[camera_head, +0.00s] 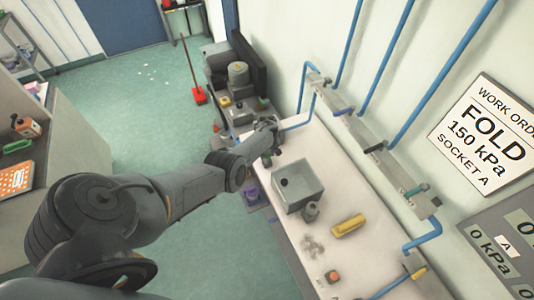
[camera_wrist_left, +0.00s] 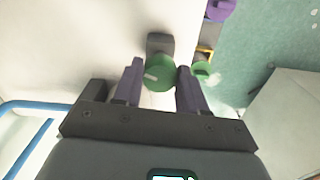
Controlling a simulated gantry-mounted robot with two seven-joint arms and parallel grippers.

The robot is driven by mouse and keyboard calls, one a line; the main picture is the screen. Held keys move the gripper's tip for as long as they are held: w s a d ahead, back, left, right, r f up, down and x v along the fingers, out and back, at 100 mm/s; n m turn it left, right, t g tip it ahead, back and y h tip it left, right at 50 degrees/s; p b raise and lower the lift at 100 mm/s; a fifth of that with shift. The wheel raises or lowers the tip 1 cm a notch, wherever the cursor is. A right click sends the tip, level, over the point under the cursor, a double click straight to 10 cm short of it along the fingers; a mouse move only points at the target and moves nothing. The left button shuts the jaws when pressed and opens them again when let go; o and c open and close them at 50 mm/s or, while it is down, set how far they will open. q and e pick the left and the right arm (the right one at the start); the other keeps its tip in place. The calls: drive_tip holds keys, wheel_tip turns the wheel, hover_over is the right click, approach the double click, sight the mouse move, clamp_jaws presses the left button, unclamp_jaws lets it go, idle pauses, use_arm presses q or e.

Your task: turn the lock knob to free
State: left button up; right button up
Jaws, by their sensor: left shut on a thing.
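The green lock knob (camera_wrist_left: 158,73) has a pale pointer mark and sits in front of a dark grey block (camera_wrist_left: 160,43) in the left wrist view. My left gripper (camera_wrist_left: 160,68) has one finger on each side of the knob and is shut on it. In the head view my left gripper (camera_head: 269,138) is at the far end of the white bench, and the knob is mostly hidden there. The knob's exact angle against any free mark cannot be told. My right gripper is not in view.
A second green round part (camera_wrist_left: 202,70) lies just right of the gripper. Blue pipes (camera_head: 345,45) run along the wall.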

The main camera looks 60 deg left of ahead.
sight(267, 153)
use_arm(q)
drive_tip(key=shift+n, duration=0.9)
drive_tip(key=o, duration=1.1)
drive_tip(key=shift+c, duration=0.2)
drive_tip(key=shift+r, duration=0.55)
wheel_tip(267, 153, up, 10)
drive_tip(key=p, duration=0.3)
drive_tip(key=shift+f, duration=0.15)
